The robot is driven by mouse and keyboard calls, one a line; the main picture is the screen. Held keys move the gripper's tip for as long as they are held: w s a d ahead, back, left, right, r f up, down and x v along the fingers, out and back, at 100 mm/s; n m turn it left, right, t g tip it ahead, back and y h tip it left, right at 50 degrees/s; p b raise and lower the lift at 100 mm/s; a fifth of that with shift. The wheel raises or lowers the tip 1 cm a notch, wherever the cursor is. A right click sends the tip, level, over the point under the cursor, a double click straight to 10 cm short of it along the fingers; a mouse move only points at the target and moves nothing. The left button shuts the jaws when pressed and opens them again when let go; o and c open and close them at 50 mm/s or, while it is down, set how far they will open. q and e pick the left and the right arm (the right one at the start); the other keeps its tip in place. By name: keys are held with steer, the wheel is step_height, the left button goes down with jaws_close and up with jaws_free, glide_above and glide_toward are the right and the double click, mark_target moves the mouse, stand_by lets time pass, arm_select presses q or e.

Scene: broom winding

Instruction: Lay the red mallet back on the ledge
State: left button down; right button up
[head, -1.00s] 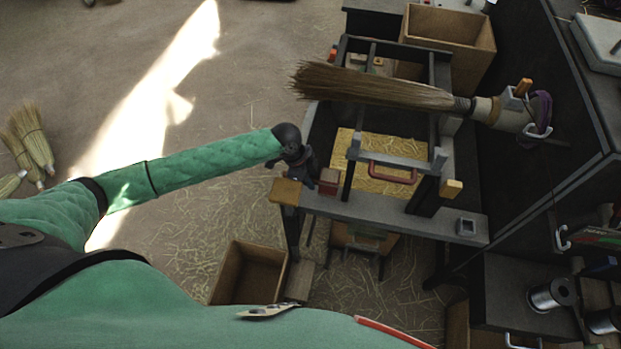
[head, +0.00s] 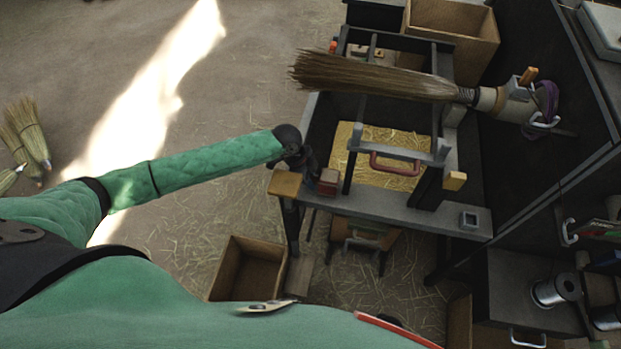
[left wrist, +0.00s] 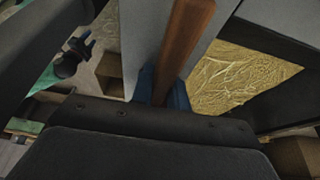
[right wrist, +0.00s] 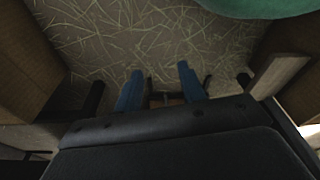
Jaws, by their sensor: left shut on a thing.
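The red mallet shows in the head view as a dark red block-shaped head (head: 328,182) just over the near left part of the grey ledge (head: 405,213). Its brown wooden handle (left wrist: 187,45) stretches away in the left wrist view. My left gripper (head: 303,164) is shut on this handle, with blue fingers on both sides of it. The grip is partly hidden in the head view. I cannot tell whether the mallet touches the ledge. My right gripper (right wrist: 160,88) shows in the right wrist view with its blue fingers apart and nothing between them.
A tan block (head: 284,184) sits on the ledge's left corner. A broom (head: 380,80) is held across the frame beyond a straw-filled tray (head: 433,150). A red handle (head: 394,168) is close to the mallet's right. An open box (head: 247,270) stands on the floor below.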

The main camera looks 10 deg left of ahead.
arm_select(q)
steer(key=c, duration=1.3)
jaws_free()
arm_select(e)
steer(key=shift+s, duration=0.15)
arm_select(q)
steer(key=shift+r, duration=0.1)
arm_select(e)
steer(key=shift+f, duration=0.1)
arm_select(q)
steer(key=shift+a+r, duration=0.15)
steer(key=shift+r, duration=0.1)
steer(key=b+v, duration=0.2)
steer(key=v, duration=0.3)
steer(key=shift+a+r, duration=0.15)
steer(key=shift+r, duration=0.2)
steer(key=shift+a+r, duration=0.15)
steer(key=shift+r, duration=0.5)
arm_select(e)
step_height(320, 180, up, 6)
steer(key=w+a, duration=0.1)
steer(key=w, duration=0.1)
steer(key=shift+a, duration=0.4)
